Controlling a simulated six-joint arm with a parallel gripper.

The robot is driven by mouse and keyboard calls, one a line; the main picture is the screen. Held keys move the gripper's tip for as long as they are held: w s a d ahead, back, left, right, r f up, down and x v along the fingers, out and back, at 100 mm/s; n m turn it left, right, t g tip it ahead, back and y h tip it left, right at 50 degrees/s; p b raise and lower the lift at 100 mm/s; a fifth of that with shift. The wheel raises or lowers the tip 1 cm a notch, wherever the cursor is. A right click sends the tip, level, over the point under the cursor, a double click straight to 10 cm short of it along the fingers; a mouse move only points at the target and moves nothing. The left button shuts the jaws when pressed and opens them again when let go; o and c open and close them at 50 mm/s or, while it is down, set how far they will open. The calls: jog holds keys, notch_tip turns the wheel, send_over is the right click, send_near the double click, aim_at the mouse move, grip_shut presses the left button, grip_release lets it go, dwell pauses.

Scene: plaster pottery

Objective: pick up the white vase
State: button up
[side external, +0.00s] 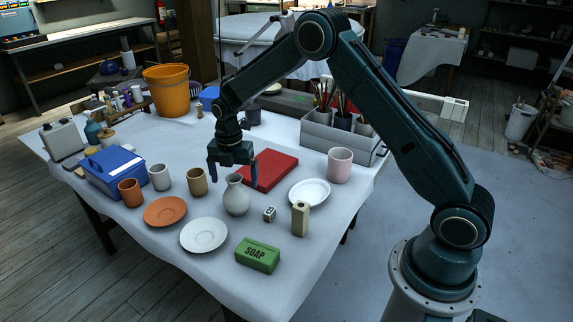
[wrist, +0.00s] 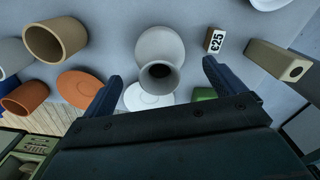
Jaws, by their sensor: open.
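The white vase (side external: 236,196) stands upright on the white-covered table, with a round belly and a narrow neck. In the wrist view the vase (wrist: 160,46) is seen from above, its dark mouth facing me. My gripper (side external: 232,180) points down just above and around the height of the vase's neck. It is open and empty. In the wrist view the fingertips of my gripper (wrist: 160,72) lie left and right of the vase's mouth, apart from it. Whether the neck is fully between the fingers in depth I cannot tell.
A tan cup (side external: 197,182) stands close left of the vase, and a red book (side external: 270,169) lies behind. A white saucer (side external: 204,235) is in front. A green soap box (side external: 257,254) lies in front.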

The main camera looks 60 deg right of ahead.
aim_at(235, 187)
jog(key=shift+f, duration=2.1)
jog(key=shift+r, duration=0.1)
jog(key=c, duration=1.2)
jog(key=shift+r, duration=0.15)
notch_tip(235, 187, up, 20)
jog(key=shift+f, duration=0.15)
